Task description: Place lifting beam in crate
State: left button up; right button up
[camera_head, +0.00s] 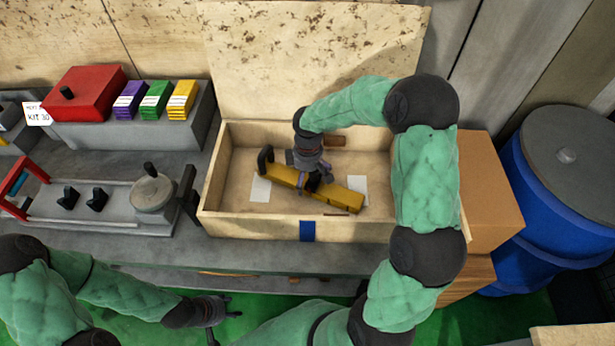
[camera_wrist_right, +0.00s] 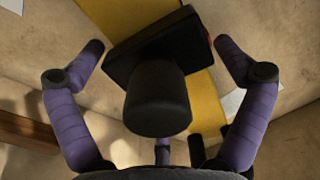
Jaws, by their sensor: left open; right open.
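The yellow lifting beam (camera_head: 337,194) lies slantwise inside the open wooden crate (camera_head: 250,225), with a black piece at its left end. My right gripper (camera_head: 312,178) is inside the crate just over the middle of the beam. In the right wrist view, the beam (camera_wrist_right: 135,17) has a black block and round black knob (camera_wrist_right: 158,100) between the spread purple fingers of my right gripper (camera_wrist_right: 158,46), with gaps at both sides. My left gripper (camera_head: 222,316) is open and empty, low in front of the bench and away from the crate.
The crate's raised lid (camera_head: 310,55) stands behind it. Left on the grey bench are a red box (camera_head: 85,92), colored blocks (camera_head: 155,100) and a grey fixture (camera_head: 100,197). Cardboard boxes (camera_head: 487,195) and a blue drum (camera_head: 570,195) stand right.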

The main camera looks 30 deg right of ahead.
notch_tip(320, 180, up, 12)
jog(key=p, duration=0.3)
jog(key=shift+f, duration=0.15)
jog(key=shift+w+d, duration=0.1)
jog(key=shift+d, duration=0.05)
dwell(0.8)
